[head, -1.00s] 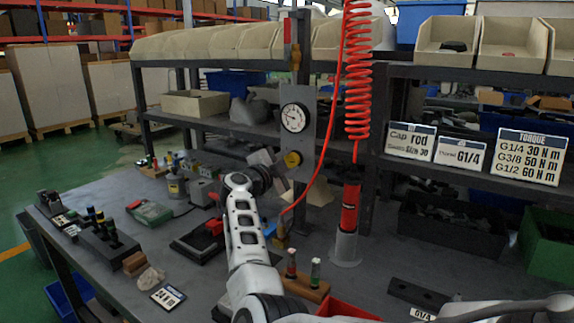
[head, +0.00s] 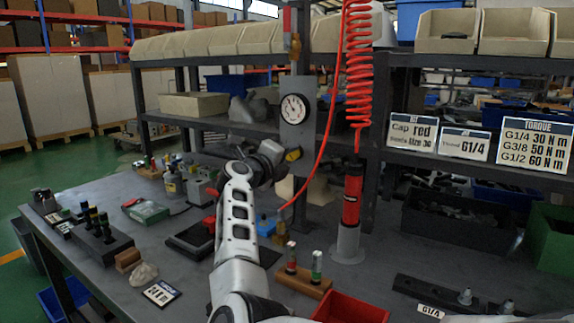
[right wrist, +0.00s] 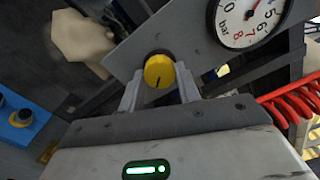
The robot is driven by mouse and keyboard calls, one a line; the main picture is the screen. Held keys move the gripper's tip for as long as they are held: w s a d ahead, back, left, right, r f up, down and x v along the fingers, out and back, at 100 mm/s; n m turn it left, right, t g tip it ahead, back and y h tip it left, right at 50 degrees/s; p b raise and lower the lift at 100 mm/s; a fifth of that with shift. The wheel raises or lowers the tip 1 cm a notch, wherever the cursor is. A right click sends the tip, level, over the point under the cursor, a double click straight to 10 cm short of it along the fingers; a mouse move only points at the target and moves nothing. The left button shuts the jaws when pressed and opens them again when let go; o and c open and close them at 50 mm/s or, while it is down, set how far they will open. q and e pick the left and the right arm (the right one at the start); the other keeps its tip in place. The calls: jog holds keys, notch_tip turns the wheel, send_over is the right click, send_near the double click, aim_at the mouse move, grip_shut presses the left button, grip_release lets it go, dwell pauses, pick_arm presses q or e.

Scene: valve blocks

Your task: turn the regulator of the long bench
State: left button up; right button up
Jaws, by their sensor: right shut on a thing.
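The yellow regulator knob (head: 293,155) sits on a grey upright plate (head: 301,85) at the back of the long bench (head: 120,262), below a round white pressure gauge (head: 294,109). My right gripper (head: 282,154) is at the knob and hides part of it. In the right wrist view, the yellow knob (right wrist: 158,70) with a dark pointer line lies between the two fingers of my right gripper (right wrist: 160,84), which is shut on it. The gauge (right wrist: 247,18) shows partly at the top right, cut off by the frame. My left gripper is not in view.
A red coiled hose (head: 358,70) hangs just right of the plate, above a red cylinder (head: 352,200). A wooden block with two fittings (head: 302,284) and a red bin (head: 350,308) stand in front. Labelled signs (head: 465,143) stand on the right shelf.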

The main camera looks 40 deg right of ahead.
jog(key=m+b, duration=0.3)
jog(key=shift+f+m, duration=0.3)
jog(key=m+b, duration=0.2)
jog(key=m, duration=0.1)
jog(key=shift+r, duration=0.1)
jog(key=shift+m+b, duration=0.3)
jog(key=shift+b, duration=0.15)
jog(key=shift+r, duration=0.1)
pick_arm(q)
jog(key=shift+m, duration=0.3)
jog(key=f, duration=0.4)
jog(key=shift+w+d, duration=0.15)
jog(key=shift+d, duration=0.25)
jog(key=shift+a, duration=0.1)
pick_arm(e)
jog(key=o, duration=1)
